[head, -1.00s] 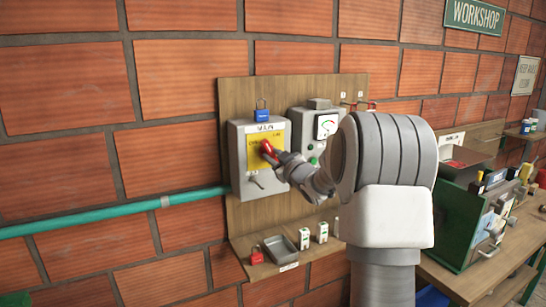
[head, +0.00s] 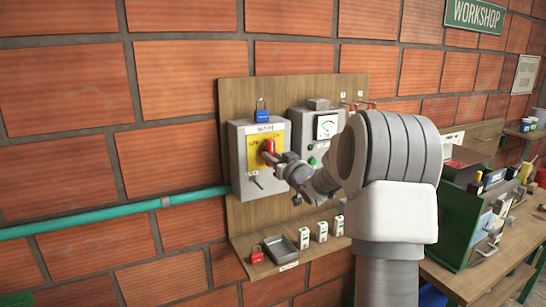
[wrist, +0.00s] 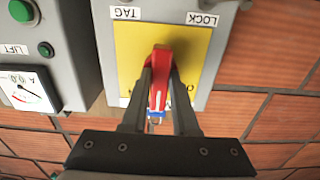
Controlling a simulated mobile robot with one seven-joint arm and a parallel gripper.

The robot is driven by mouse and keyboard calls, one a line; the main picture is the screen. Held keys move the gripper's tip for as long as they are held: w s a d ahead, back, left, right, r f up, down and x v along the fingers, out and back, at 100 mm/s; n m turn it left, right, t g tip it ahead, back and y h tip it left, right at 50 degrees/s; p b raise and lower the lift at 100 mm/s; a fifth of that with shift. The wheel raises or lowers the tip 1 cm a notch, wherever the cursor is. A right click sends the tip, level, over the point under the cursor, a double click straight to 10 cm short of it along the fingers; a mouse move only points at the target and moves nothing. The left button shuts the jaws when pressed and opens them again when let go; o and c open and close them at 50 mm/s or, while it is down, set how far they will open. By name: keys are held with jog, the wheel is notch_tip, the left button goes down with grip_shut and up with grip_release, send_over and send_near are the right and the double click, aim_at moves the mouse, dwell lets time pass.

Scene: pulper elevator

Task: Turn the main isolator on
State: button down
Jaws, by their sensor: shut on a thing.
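The main isolator is a grey box (head: 239,165) on a wooden board, with a yellow plate (head: 253,151) and a red rotary handle (head: 268,146) on its front. My gripper (head: 275,157) is at the handle, and its two fingers are shut on it. In the wrist view the red handle (wrist: 160,72) sits between the fingers (wrist: 160,90), close to upright in that picture. The box's label and plate markings are partly hidden or too small to read surely.
A second grey box (head: 301,127) with a dial and green button stands right beside the isolator. A small shelf below holds a red padlock (head: 257,255), a grey tray (head: 281,247) and small white items. A green conduit (head: 110,212) runs left along the brick wall.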

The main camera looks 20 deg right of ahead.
jog(key=c, duration=0.7)
grip_release()
jog(key=s+b, duration=0.1)
jog(key=s, duration=0.4)
jog(key=s+b, duration=0.1)
jog(key=s, duration=0.5)
jog(key=s+b, duration=0.1)
jog(key=s, duration=0.5)
jog(key=shift+s+d, duration=0.25)
jog(key=shift+d, duration=0.1)
